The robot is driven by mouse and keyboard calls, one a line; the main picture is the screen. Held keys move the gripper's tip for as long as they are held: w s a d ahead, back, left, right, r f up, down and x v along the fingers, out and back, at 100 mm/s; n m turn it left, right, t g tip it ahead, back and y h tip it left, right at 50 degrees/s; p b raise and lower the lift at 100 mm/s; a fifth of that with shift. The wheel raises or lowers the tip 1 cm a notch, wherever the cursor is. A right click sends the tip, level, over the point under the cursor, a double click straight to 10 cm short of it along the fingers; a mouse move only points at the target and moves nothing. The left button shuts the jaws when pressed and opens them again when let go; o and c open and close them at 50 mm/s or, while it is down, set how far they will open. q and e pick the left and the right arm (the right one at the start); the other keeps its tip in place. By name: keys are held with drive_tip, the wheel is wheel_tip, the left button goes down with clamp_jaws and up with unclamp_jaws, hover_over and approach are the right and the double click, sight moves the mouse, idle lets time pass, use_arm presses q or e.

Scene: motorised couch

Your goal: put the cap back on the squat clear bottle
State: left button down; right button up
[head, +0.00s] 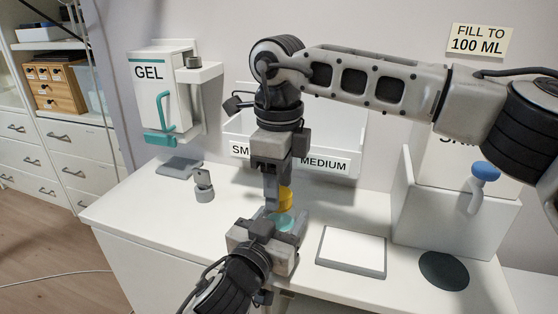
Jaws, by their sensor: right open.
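My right gripper (279,197) points down over the counter, open, with its arm reaching in from the right. A yellow piece (287,196), perhaps the cap, shows beside and partly behind its fingers; I cannot tell whether they touch. Just below is a pale teal, clear-looking thing (284,221), perhaps the squat bottle, mostly hidden. My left gripper (276,230) comes in low from the front, right at this teal thing. Its fingers are largely hidden, so its grip on the thing is unclear.
A GEL dispenser (161,95) hangs on the wall at left. A small grey object (204,187) stands on the counter (150,215). A white pad (351,251), a dark disc (444,270) and a white bin (440,215) are at right. A bin labelled MEDIUM (324,164) is behind.

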drive_tip(key=shift+f, duration=0.55)
drive_tip(key=c, duration=0.9)
drive_tip(key=shift+o, duration=0.2)
drive_tip(key=o, duration=1.2)
drive_tip(key=shift+r, duration=0.15)
